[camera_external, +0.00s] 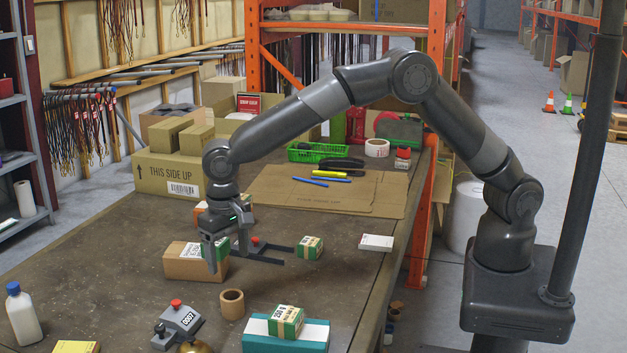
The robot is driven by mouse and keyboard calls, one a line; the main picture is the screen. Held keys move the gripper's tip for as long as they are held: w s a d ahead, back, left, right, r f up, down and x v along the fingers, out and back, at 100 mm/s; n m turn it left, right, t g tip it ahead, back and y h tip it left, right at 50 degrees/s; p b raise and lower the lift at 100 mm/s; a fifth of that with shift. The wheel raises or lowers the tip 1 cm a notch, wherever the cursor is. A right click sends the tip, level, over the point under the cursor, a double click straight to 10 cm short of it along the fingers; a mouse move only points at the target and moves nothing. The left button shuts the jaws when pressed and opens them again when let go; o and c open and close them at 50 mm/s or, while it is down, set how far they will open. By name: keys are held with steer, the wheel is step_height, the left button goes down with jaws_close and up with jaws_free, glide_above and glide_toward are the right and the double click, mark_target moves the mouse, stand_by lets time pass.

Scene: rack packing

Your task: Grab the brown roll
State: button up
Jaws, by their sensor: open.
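The brown roll (232,304) is a small tape roll standing on the workbench, with its hole facing up. It is near the front middle, left of the teal-and-white box. My gripper (226,257) points down with its jaws open, above and behind the roll. It overlaps the cardboard box with a green-and-white packet in the picture, and I cannot tell whether it touches them. Nothing shows clearly between its fingers. The roll is in full view and apart from the gripper.
A control box with a red button (176,304) stands left of the roll. A teal-and-white box (257,334) carries a green-labelled carton (286,321) to the right. The cardboard box (184,267) is behind. A white bottle (22,315) stands far left. Bare bench lies around the roll.

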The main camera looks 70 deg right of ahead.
mark_target(231, 295)
step_height(231, 295, down, 6)
steer(key=shift+a+r, duration=0.1)
steer(key=f, duration=0.5)
steer(key=shift+s+a+f, duration=0.1)
steer(key=shift+s+a, duration=0.1)
steer(key=shift+a, duration=0.1)
steer(key=c, duration=1.1)
steer(key=shift+o, duration=0.2)
